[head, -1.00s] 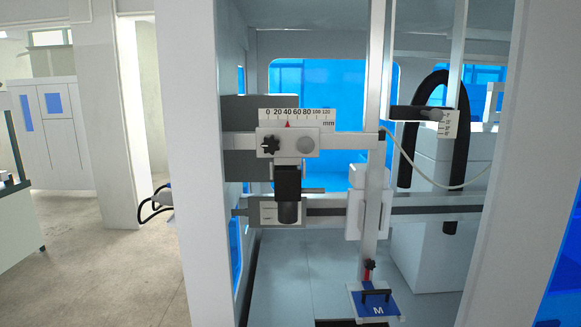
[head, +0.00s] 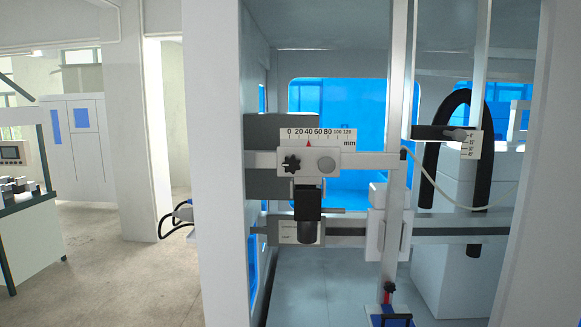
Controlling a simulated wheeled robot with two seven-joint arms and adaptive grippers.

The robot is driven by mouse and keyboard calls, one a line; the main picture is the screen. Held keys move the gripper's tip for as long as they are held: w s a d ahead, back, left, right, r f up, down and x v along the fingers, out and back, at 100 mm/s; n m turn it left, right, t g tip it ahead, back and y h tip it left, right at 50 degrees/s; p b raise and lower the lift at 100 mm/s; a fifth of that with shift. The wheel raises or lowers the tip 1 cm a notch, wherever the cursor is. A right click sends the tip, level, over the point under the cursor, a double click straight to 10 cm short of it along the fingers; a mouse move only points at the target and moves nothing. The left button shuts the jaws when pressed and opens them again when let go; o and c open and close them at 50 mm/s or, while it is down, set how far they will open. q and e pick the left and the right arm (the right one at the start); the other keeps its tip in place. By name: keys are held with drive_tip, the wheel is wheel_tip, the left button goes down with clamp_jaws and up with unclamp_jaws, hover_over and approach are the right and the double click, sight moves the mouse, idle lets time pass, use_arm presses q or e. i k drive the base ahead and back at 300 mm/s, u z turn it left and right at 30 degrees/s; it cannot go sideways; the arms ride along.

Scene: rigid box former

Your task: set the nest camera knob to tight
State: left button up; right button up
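The camera carriage (head: 338,161) is a light bar inside the machine frame, with a black star-shaped knob (head: 291,164) on its left and a round grey disc (head: 327,165) to the right. A black camera (head: 307,205) hangs below it. Above is a white mm scale (head: 335,138), and a red pointer (head: 309,143) stands at about 40. I see no tight or loose marking on the knob, so I cannot tell its setting. Neither of my grippers is in view.
A white post (head: 220,170) stands left of the opening and another frames the right. A vertical rail (head: 396,150) and a black hose (head: 431,150) are right of the carriage. A bench (head: 30,235) stands far left, with open floor (head: 130,270) between.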

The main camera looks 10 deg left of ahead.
sight(292, 165)
drive_tip(key=z, duration=2.05)
drive_tip(key=k, duration=0.95)
drive_tip(key=u, duration=1.7)
drive_tip(key=i, duration=0.45)
drive_tip(key=z, duration=0.05)
